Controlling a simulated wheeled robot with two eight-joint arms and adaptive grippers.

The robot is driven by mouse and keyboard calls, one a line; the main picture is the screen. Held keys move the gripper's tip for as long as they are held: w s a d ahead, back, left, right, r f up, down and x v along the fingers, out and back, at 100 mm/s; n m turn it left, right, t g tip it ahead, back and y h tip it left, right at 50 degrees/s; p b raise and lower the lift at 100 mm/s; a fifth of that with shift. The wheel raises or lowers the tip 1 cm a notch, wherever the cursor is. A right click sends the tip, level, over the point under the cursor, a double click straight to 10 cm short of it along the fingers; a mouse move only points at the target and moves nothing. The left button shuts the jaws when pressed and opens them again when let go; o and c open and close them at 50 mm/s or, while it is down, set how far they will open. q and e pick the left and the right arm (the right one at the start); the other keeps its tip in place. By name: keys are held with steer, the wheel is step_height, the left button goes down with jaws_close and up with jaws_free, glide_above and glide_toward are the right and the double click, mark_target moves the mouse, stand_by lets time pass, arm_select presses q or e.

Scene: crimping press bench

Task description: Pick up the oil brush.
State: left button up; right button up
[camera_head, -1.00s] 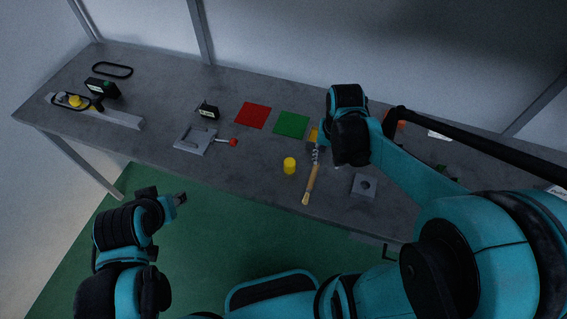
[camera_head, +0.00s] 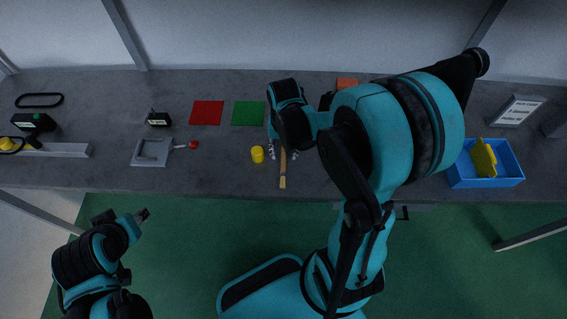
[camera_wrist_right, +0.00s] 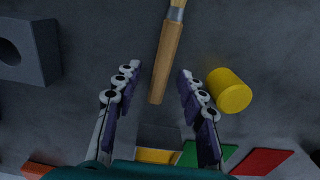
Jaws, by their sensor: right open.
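The oil brush (camera_head: 283,172) lies on the grey bench, its wooden handle partly hidden under my right gripper and its pale bristle end toward the bench's front edge. In the right wrist view the brush (camera_wrist_right: 166,60) runs down from the top, and its handle end lies between the open fingers. My right gripper (camera_head: 283,155) is open above the handle, with a finger on either side; it also shows in the wrist view (camera_wrist_right: 158,72). No grip on the brush shows. My left gripper (camera_head: 143,214) is off the bench's front at left, too small to judge.
Green (camera_head: 249,113) and red (camera_head: 207,112) squares lie behind. A grey clamp fixture (camera_head: 152,152) with a red knob is left. A blue bin (camera_head: 487,180) holds something yellow at right. A grey holed block (camera_wrist_right: 28,48) is near the gripper.

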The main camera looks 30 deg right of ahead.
steer(key=shift+c, duration=0.4)
jaws_close()
steer(key=shift+r+p, duration=0.3)
steer(key=shift+r, duration=0.2)
steer(key=r+p, duration=0.1)
steer(key=r, duration=0.3)
steer(key=shift+s+d+p, duration=0.15)
steer(key=shift+d+p, duration=0.25)
steer(key=s+d+r+p, duration=0.1)
steer(key=d+r, duration=0.2)
steer(key=d, duration=0.2)
steer(key=s+d+r+p, duration=0.1)
steer(key=s+d+r, duration=0.1)
steer(key=d, duration=0.3)
steer(key=shift+s+r, duration=0.25)
steer(key=shift+r, duration=0.3)
steer(key=shift+d, duration=0.1)
